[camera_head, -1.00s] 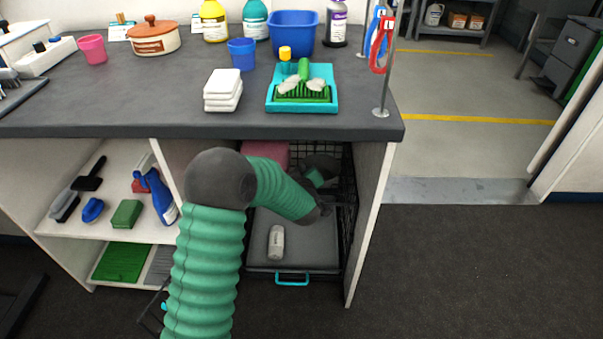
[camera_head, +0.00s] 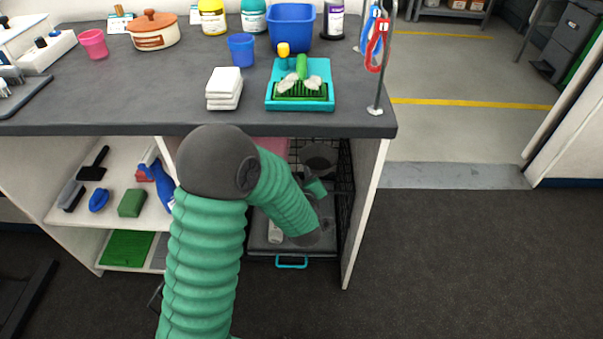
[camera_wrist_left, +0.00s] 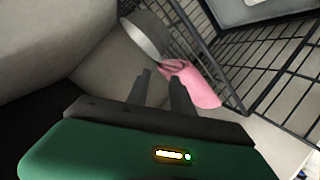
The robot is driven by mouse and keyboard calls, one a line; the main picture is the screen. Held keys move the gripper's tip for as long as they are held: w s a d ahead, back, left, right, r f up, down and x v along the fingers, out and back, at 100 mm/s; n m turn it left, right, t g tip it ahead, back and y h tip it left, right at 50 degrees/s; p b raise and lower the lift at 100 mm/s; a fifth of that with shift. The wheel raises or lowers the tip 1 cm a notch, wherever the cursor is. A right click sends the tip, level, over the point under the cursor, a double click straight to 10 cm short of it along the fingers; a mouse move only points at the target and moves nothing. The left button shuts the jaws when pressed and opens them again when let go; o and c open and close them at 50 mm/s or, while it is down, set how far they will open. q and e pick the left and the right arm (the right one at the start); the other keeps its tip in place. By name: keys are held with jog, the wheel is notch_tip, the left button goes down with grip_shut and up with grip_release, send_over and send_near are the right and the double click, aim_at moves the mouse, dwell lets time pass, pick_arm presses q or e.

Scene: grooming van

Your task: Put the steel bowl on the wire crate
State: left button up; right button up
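The steel bowl (camera_head: 318,157) is a grey round shape inside the dark opening under the counter. In the left wrist view its pale curved band (camera_wrist_left: 147,37) shows beyond the fingertips. The black wire crate (camera_head: 344,195) stands in the same opening, and its bars (camera_wrist_left: 275,72) fill the right of the wrist view. My left gripper (camera_head: 317,175) is inside the opening, just in front of and below the bowl. In the wrist view the two fingers (camera_wrist_left: 159,76) are apart with nothing held between them. My right gripper is not in view.
A pink cloth-like thing (camera_head: 272,146) lies beside the bowl. A pale cylinder (camera_head: 275,231) lies on the grey lower surface, partly behind my arm. The counter top (camera_head: 180,105) overhangs the opening, and a white side panel (camera_head: 366,215) bounds it. The floor to the right is clear.

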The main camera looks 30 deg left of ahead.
pick_arm(q)
jog(key=s+d+f+m+g+h, duration=0.1)
jog(key=s+d+m+g+h, duration=0.1)
jog(key=s+d+m+h, duration=0.4)
jog(key=s+d+f+m+g+h, duration=0.1)
jog(key=d+f+m, duration=0.15)
jog(key=d, duration=0.45)
jog(key=s+d+m+g, duration=0.1)
jog(key=s+m+g, duration=0.4)
jog(key=s, duration=0.8)
jog(key=shift+s+d+f+g+h, duration=0.15)
jog(key=shift+s+f+g+h, duration=0.15)
jog(key=shift+f+h, duration=0.1)
